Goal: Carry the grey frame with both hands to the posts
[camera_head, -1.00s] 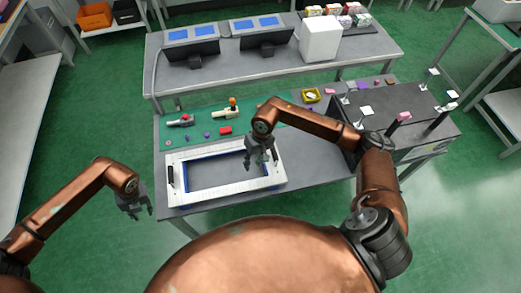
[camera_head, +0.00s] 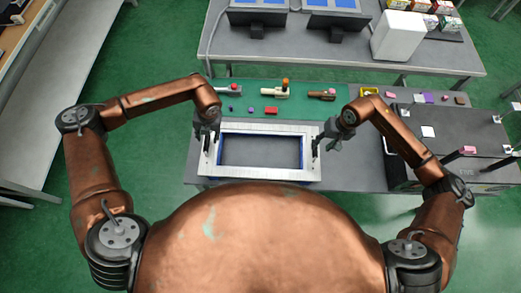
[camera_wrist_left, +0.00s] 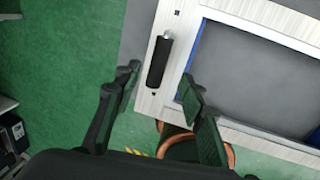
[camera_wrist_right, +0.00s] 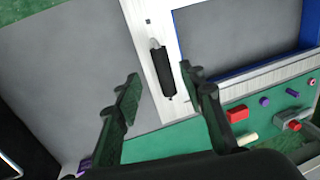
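The grey frame (camera_head: 262,128) lies on the table, a pale rectangle with a blue inner edge around an open middle. It has a black handle at each short side. In the left wrist view the left handle (camera_wrist_left: 159,60) lies ahead of and between the spread fingers of my left gripper (camera_wrist_left: 158,88). In the right wrist view the right handle (camera_wrist_right: 161,72) lies ahead of and between the spread fingers of my right gripper (camera_wrist_right: 160,85). Both grippers are open, with no finger visibly closed on a handle. The posts (camera_head: 468,150) stand on a dark box at the right.
The dark box (camera_head: 450,130) sits right of the frame, with several upright posts and white plates. A green mat (camera_head: 300,101) behind the frame holds lever fixtures and small blocks, including a red block (camera_head: 271,111). A second table (camera_head: 340,52) with monitors stands behind.

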